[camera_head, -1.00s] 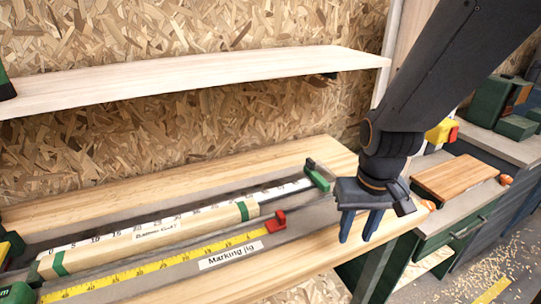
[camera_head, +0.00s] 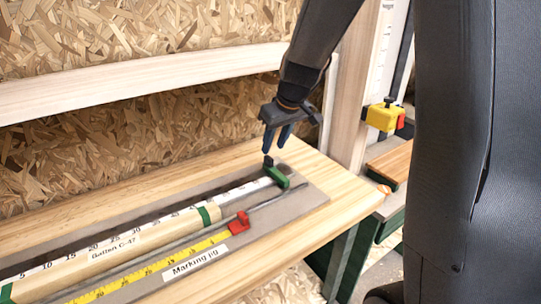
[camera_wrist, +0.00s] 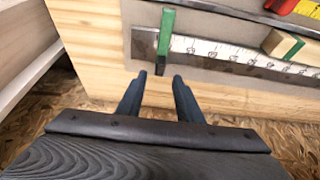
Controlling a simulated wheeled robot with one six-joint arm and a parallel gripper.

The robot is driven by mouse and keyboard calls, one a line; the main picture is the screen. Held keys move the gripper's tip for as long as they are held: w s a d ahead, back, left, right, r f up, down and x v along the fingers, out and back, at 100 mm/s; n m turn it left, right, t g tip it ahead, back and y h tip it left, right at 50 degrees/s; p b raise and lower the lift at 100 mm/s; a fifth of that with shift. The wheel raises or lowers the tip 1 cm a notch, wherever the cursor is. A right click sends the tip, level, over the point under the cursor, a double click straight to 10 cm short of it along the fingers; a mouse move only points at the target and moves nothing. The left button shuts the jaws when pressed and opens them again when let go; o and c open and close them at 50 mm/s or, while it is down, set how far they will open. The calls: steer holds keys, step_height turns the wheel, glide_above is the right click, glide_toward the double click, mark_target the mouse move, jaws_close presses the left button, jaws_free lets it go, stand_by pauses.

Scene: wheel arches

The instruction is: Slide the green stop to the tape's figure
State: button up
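The green stop (camera_head: 278,176) sits at the far right end of the white numbered scale (camera_head: 240,192) on the grey marking jig; it also shows in the wrist view (camera_wrist: 166,34). My gripper (camera_head: 276,148) points down just above and behind the stop in the head view. In the wrist view its fingers (camera_wrist: 160,76) are apart with nothing between them, just short of the stop. A yellow tape (camera_head: 165,264) with a red end piece (camera_head: 238,223) lies along the front of the jig. The figure to be matched cannot be made out.
A wooden bar (camera_head: 120,247) with green bands lies beside the scale, left of the stop, with a gap between. A pale shelf (camera_head: 130,84) runs above the bench.

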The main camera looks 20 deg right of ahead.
mark_target(269, 158)
steer(key=shift+p+x, duration=0.4)
steer(key=shift+x, duration=2.7)
jaws_close()
